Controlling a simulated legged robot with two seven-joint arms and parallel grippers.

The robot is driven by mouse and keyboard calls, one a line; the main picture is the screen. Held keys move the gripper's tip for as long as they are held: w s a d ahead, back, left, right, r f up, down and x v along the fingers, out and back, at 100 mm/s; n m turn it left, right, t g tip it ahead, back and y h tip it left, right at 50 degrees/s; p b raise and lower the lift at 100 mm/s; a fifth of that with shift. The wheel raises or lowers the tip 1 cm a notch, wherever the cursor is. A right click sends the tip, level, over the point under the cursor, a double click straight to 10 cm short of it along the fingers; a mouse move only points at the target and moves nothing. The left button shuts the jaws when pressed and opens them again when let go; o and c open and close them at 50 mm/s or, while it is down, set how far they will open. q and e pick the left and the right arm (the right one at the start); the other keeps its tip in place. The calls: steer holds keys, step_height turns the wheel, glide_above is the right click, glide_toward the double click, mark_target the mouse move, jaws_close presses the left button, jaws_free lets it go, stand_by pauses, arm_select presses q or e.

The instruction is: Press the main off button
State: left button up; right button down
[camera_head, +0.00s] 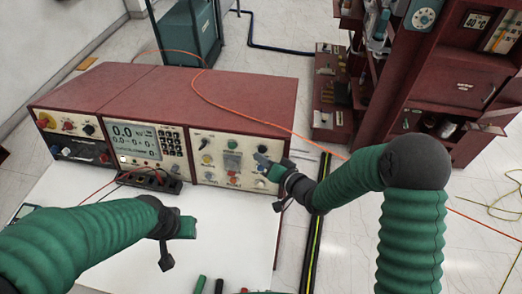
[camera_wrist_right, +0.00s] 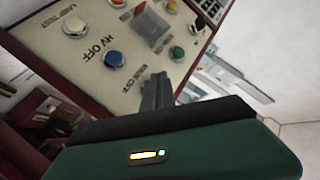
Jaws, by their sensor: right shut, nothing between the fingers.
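The control panel (camera_head: 236,163) is the cream front of the right-hand section of a red cabinet. In the right wrist view the panel (camera_wrist_right: 95,80) carries a label that seems to read MAIN OFF (camera_wrist_right: 128,74). My right gripper (camera_head: 263,162) is shut and empty, in front of the panel's right side. In the right wrist view its fingertips (camera_wrist_right: 155,90) are just beside that label and hide the panel behind them; I cannot tell whether they touch. The main off button cannot be made out. My left gripper (camera_head: 184,227) is over the white table, its jaws unclear.
An orange cable (camera_head: 222,104) crosses the cabinet top. The white table (camera_head: 130,250) is mostly bare before the cabinet.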

steer(key=shift+d, duration=0.2)
steer(key=shift+w, duration=0.15)
steer(key=shift+w+a, duration=0.15)
steer(key=shift+w, duration=0.05)
steer(key=shift+w+f, duration=0.1)
steer(key=shift+w, duration=0.35)
stand_by(0.6)
stand_by(0.3)
steer(key=shift+s+r, duration=0.2)
steer(key=shift+s, duration=0.65)
